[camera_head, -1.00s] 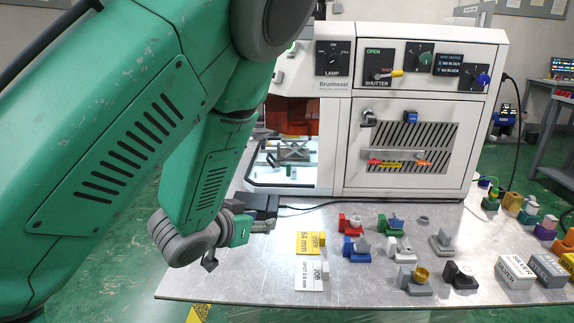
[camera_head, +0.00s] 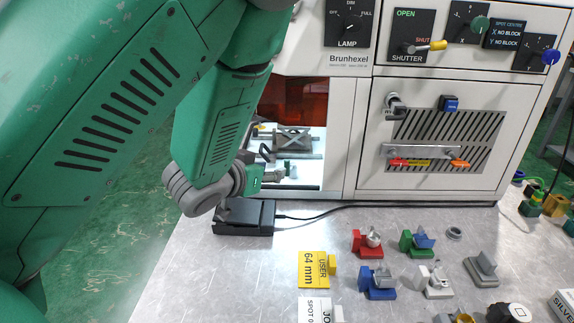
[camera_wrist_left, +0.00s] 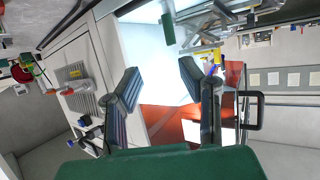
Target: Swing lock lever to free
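My left gripper (camera_head: 274,177) is at the open lower front of the white machine (camera_head: 338,130), close to a green-ended metal part (camera_head: 287,168) inside. The left wrist view shows its two fingers (camera_wrist_left: 160,85) spread with nothing between them. In that view a green cylinder (camera_wrist_left: 168,28) and metal fixture parts (camera_wrist_left: 208,28) lie beyond the fingers. A metal cross-braced fixture (camera_head: 293,138) stands in the lit chamber, with a dark curved piece (camera_head: 266,153) beside it. I cannot tell which part is the lock lever. My right gripper is not in view.
A black box (camera_head: 244,217) with a cable lies on the table in front of the chamber. A raised orange window (camera_head: 293,102) hangs above the opening. A yellow 64 mm card (camera_head: 313,269) and several coloured holders (camera_head: 376,281) stand to the right.

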